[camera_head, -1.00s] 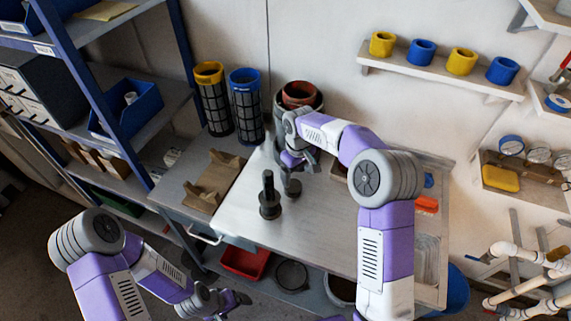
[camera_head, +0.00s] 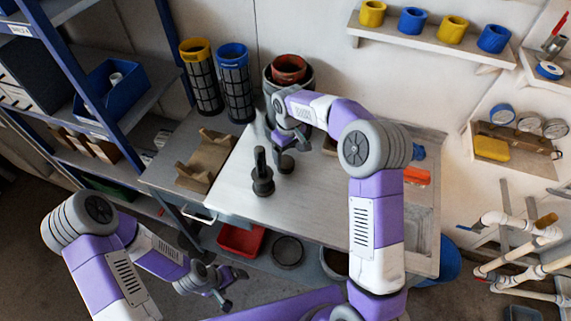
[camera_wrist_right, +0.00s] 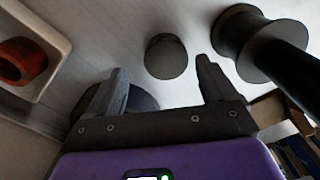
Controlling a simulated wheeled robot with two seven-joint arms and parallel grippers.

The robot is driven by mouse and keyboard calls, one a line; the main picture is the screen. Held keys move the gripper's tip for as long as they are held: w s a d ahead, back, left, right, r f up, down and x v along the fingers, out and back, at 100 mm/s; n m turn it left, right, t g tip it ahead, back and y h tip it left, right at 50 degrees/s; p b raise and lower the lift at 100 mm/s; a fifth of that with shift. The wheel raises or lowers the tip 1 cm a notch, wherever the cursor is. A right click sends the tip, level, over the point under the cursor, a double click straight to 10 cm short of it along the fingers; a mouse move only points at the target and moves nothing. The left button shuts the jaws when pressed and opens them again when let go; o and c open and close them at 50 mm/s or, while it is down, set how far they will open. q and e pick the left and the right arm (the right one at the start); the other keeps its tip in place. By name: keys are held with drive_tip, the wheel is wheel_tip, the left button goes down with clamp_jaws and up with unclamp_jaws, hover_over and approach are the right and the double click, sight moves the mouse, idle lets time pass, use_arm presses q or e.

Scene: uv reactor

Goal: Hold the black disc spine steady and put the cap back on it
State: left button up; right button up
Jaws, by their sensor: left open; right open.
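The black disc spine (camera_head: 262,180) stands upright on the metal bench, a dark post on a wide round base. It also shows at the right of the right wrist view (camera_wrist_right: 255,45). The cap, a small dark round piece (camera_head: 286,164), rests on the bench just right of the spine, apart from it. In the right wrist view the cap (camera_wrist_right: 166,57) lies ahead, roughly between the fingertips. My right gripper (camera_head: 290,142) is open and empty, close to the cap. My left gripper (camera_head: 234,289) is open and empty, low in front of the bench, away from the spine.
A wooden cradle (camera_head: 207,162) lies left of the spine. Yellow-topped (camera_head: 201,80) and blue-topped (camera_head: 236,85) mesh cylinders and a pot with a red-brown ring (camera_head: 288,72) stand behind. A red bin (camera_head: 240,239) sits below. The bench right of the cap is partly bare.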

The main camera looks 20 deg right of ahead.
sight(287, 163)
drive_tip(key=f, duration=0.1)
drive_tip(key=f+b, duration=0.1)
drive_tip(key=f, duration=0.1)
drive_tip(key=f+b, duration=0.1)
drive_tip(key=f, duration=0.1)
drive_tip(key=shift+s+a+f, duration=0.15)
drive_tip(key=shift+a, duration=0.2)
drive_tip(key=c, duration=0.9)
